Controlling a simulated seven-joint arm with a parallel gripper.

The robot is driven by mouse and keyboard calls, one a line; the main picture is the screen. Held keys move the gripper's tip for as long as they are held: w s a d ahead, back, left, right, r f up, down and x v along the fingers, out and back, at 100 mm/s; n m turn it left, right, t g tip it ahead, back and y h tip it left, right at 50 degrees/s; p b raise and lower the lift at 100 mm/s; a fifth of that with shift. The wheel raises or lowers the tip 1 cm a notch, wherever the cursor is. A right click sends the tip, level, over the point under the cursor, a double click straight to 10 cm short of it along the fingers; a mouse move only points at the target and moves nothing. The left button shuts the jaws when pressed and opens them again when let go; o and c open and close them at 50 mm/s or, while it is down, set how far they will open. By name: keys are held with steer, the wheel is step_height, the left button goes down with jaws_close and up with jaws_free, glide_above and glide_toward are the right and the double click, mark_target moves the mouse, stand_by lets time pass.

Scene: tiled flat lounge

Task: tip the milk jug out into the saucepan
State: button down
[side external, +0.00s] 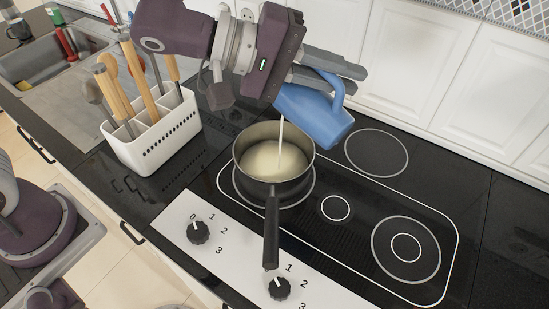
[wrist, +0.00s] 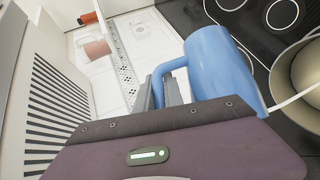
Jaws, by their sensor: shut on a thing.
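The blue milk jug (side external: 318,112) is tilted over the saucepan (side external: 238,160) in the side view. A thin white stream of milk (side external: 281,135) falls from the jug's lip into the pan. Pale milk (side external: 272,162) covers the pan's bottom. My gripper (side external: 340,75) is shut on the jug's handle, above and behind the pan. In the wrist view the jug (wrist: 222,68) lies tipped, with my gripper's fingers (wrist: 168,92) at its handle. The saucepan (wrist: 300,85) shows at the right edge there, with the white stream at its rim. The jug's inside is hidden.
The saucepan sits on a ring of the black hob (side external: 375,215), its handle toward the control knobs. A white utensil holder (side external: 155,135) with wooden-handled tools stands close left of the pan. A sink (side external: 60,75) is at far left. The hob's right side is clear.

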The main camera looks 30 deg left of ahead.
steer(key=shift+w+a+r+n+h, duration=0.15)
steer(key=shift+a+r+n+h, duration=0.15)
steer(key=shift+a, duration=0.35)
steer(key=shift+w+a+r+n+h, duration=0.2)
steer(key=shift+a+r+h, duration=0.15)
steer(key=shift+a, duration=0.3)
steer(key=d+f, duration=0.1)
steer(key=s+d+m+y, duration=0.1)
steer(key=d, duration=0.1)
steer(key=d+f+m+y, duration=0.1)
steer(key=shift+s+d+f, duration=0.15)
steer(key=shift+d+f, duration=0.15)
steer(key=shift+d, duration=0.1)
steer(key=shift+a+f+y, duration=0.1)
steer(key=shift+f+y, duration=0.05)
steer(key=shift+y, duration=0.2)
steer(key=s+d+f+m+y+b, duration=0.1)
steer(key=d+f+m+y+b, duration=0.4)
steer(key=f+y, duration=0.5)
steer(key=d+f+b, duration=0.2)
steer(key=d+f, duration=0.1)
steer(key=shift+s+d+f+m+t, duration=0.15)
steer(key=shift+s+f+m+t, duration=0.1)
steer(key=shift+m+t, duration=0.05)
